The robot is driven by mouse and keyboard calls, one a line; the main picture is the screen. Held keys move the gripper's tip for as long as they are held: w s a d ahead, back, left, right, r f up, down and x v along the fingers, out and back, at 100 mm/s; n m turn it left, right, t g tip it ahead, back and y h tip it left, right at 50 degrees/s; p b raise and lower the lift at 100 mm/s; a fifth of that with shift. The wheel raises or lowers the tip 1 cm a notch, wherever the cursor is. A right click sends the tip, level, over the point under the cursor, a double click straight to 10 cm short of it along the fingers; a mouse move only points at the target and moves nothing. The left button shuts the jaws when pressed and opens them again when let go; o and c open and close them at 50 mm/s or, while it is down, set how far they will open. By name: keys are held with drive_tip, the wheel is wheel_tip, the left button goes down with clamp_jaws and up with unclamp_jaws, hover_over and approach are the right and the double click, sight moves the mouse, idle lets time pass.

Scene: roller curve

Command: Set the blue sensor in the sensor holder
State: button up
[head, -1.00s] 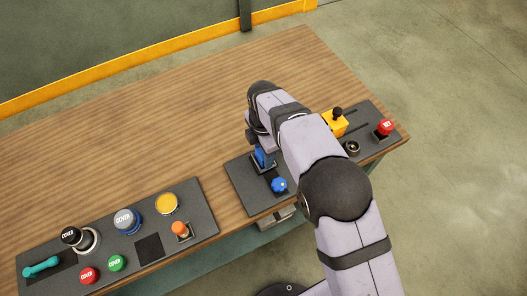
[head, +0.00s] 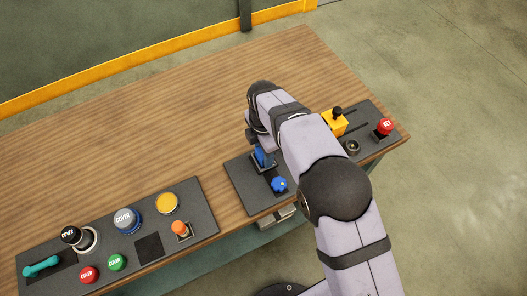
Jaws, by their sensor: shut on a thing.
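The blue sensor (head: 260,154) is under the end of my arm, at the dark holder on the middle panel. The sensor holder (head: 266,168) shows as a small dark frame at the sensor's lower end. From this angle I cannot tell whether the sensor is fully seated in it. My gripper (head: 257,142) is above the sensor and shut on it; the fingers are mostly hidden by my wrist. A blue knob (head: 279,185) with a yellow mark sits just in front of the holder on the same panel (head: 246,194).
A left panel (head: 207,218) carries covered buttons, a yellow button (head: 167,203), an orange switch (head: 180,228) and a teal handle (head: 41,266). At right are a yellow block with a black knob (head: 335,123) and a red button (head: 384,127). The wooden table is clear behind.

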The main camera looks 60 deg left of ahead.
drive_tip(key=shift+d+f, duration=0.1)
drive_tip(key=shift+f, duration=0.1)
drive_tip(key=o, duration=1.1)
drive_tip(key=shift+f, duration=0.15)
drive_tip(key=shift+o, duration=0.2)
drive_tip(key=shift+d, duration=0.1)
drive_tip(key=shift+f, duration=0.1)
drive_tip(key=shift+d, duration=0.1)
drive_tip(key=shift+c, duration=0.5)
drive_tip(key=shift+a+r+p, duration=0.15)
drive_tip(key=shift+r+p, duration=0.35)
drive_tip(key=shift+r, duration=0.35)
drive_tip(key=shift+a+r+p, duration=0.1)
drive_tip(key=shift+r+p, duration=0.4)
drive_tip(key=shift+r, duration=0.35)
drive_tip(key=shift+r+p, duration=1.4)
drive_tip(key=shift+r, duration=0.75)
